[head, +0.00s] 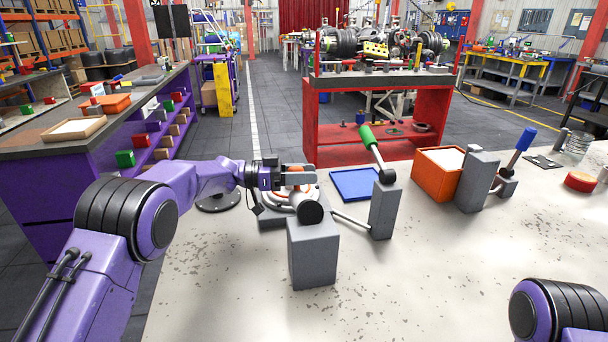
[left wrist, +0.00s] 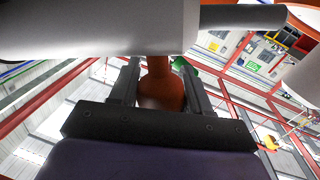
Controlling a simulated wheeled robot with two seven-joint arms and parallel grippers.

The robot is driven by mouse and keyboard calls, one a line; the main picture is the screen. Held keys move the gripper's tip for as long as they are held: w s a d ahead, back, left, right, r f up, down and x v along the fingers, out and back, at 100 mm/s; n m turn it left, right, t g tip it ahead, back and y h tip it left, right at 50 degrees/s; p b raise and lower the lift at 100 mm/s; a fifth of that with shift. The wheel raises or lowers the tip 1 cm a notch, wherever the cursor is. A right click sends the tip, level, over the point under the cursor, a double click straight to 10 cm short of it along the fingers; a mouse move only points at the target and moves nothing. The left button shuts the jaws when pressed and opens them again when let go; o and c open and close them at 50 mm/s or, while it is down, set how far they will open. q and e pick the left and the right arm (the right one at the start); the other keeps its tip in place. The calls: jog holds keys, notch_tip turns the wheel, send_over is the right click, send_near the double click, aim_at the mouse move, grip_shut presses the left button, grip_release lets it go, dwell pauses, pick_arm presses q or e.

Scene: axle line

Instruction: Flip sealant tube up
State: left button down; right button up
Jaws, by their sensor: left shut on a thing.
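My left gripper (head: 300,176) is shut on an orange part (head: 296,168), just above and behind the dark round pivot (head: 311,212) of the nearest grey post (head: 312,256). In the left wrist view the same orange part (left wrist: 160,88) sits between the two fingers (left wrist: 160,95). A thick pale grey body (left wrist: 90,28) crosses above it and hides its far end. I cannot tell for certain whether the orange part belongs to the sealant tube. No other clear tube shows. My right gripper is out of view; only part of my right arm shows.
A post with a green-handled lever (head: 369,137) stands to the right, and a blue-handled lever (head: 524,140) farther right. A blue tray (head: 355,184) and an orange box (head: 430,182) lie behind. The pale tabletop (head: 410,280) is clear in front.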

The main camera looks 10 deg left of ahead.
pick_arm(q)
jog(key=shift+r+m, duration=0.4)
jog(key=shift+r, duration=0.35)
jog(key=s+d+r+m+y+b, duration=0.1)
jog(key=s+r+m+b, duration=0.3)
jog(key=r+m, duration=0.4)
jog(key=shift+s+d+r+t, duration=0.3)
jog(key=shift+s+d+r, duration=0.15)
jog(key=shift+r, duration=1.25)
jog(key=c, duration=0.7)
grip_release()
jog(key=shift+o, duration=0.6)
jog(key=shift+d+f+y, duration=0.1)
jog(key=shift+y, duration=0.2)
